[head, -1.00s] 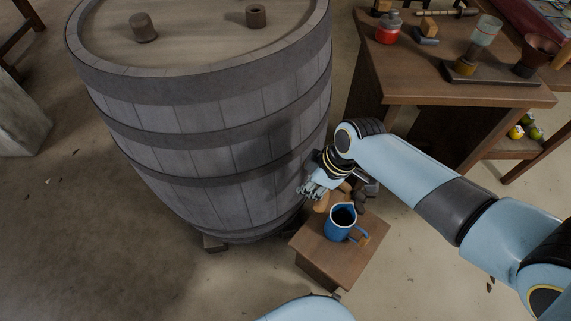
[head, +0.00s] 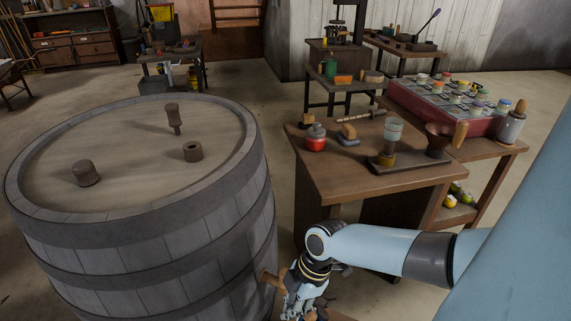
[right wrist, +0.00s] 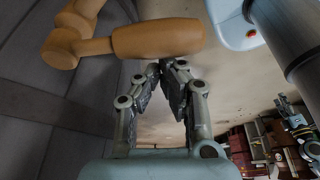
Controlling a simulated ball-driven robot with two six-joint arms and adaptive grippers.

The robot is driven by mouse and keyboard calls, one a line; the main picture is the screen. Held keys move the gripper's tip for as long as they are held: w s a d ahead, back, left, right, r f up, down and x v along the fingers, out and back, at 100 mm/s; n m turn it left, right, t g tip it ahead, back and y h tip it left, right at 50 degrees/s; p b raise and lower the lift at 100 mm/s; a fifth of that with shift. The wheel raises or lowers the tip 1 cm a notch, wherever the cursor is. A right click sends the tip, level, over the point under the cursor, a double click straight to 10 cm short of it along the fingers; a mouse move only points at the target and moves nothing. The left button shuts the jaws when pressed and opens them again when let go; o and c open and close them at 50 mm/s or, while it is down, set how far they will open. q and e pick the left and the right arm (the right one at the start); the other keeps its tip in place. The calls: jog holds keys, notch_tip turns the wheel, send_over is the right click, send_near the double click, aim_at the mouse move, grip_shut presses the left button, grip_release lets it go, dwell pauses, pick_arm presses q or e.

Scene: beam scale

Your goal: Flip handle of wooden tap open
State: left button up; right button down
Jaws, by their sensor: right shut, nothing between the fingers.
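The wooden tap (head: 270,277) sticks out of the right side of the large grey barrel (head: 210,262), low in the head view. In the right wrist view the tap (right wrist: 158,39) shows as a turned, light-brown wooden piece, joined at its left to a rounded wooden part. My right gripper (head: 292,308) is beside the tap. In the right wrist view its fingertips (right wrist: 165,66) are together, empty, just below the turned piece in the picture. I cannot tell whether they touch it.
A wooden table (head: 350,182) with a red flask (head: 316,138) and a beam scale's parts stands behind my right arm. Pegs stand on the barrel top (head: 130,150). A red-sided tray table (head: 440,108) stands at the right. Floor is free between barrel and table.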

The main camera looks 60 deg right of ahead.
jog(key=shift+s, duration=0.1)
dwell(0.3)
jog(key=v, duration=1.2)
jog(key=shift+f, duration=0.1)
